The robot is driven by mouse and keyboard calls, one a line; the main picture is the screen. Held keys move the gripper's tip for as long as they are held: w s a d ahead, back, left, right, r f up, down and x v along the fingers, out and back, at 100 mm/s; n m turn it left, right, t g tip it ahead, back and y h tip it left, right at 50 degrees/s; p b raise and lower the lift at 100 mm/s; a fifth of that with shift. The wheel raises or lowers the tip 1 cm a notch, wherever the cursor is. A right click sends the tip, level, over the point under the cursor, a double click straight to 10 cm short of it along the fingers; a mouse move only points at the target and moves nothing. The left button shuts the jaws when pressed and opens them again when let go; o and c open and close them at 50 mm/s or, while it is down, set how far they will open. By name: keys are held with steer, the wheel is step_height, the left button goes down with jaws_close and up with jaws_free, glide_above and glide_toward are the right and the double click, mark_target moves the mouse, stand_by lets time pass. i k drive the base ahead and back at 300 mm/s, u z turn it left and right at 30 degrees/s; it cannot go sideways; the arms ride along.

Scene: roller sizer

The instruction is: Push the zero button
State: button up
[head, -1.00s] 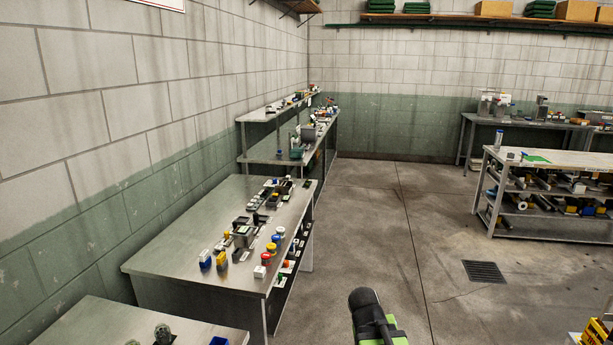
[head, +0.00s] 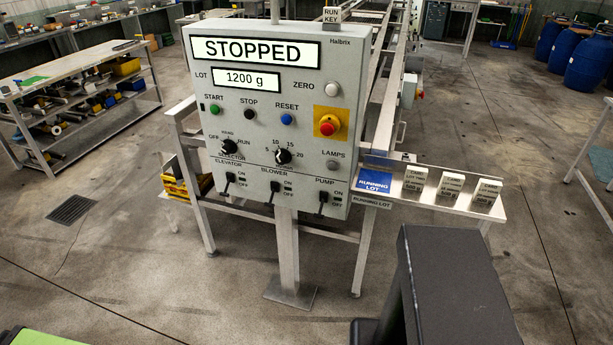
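The zero button (head: 332,89) is a round pale button at the upper right of a grey control panel (head: 235,130), beside the printed word ZERO. The panel stands upright on a post ahead of me. Its upper display (head: 256,52) reads STOPPED and the lot display (head: 246,80) reads 1200 g. Dark and green parts of my own body show at the bottom of the view, well short of the panel. My gripper's fingertips cannot be made out, and nothing of mine touches the button.
A red emergency button (head: 328,126) on a yellow plate sits below the zero button. Green, black and blue buttons, knobs and switches fill the panel. A shelf with cards (head: 450,190) juts out at right. The floor before the panel is clear.

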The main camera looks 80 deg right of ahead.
mark_target(331, 89)
steer(key=z, duration=1.7)
steer(key=k, duration=0.5)
steer(key=z, duration=1.05)
steer(key=i, duration=0.5)
steer(key=z, duration=0.1)
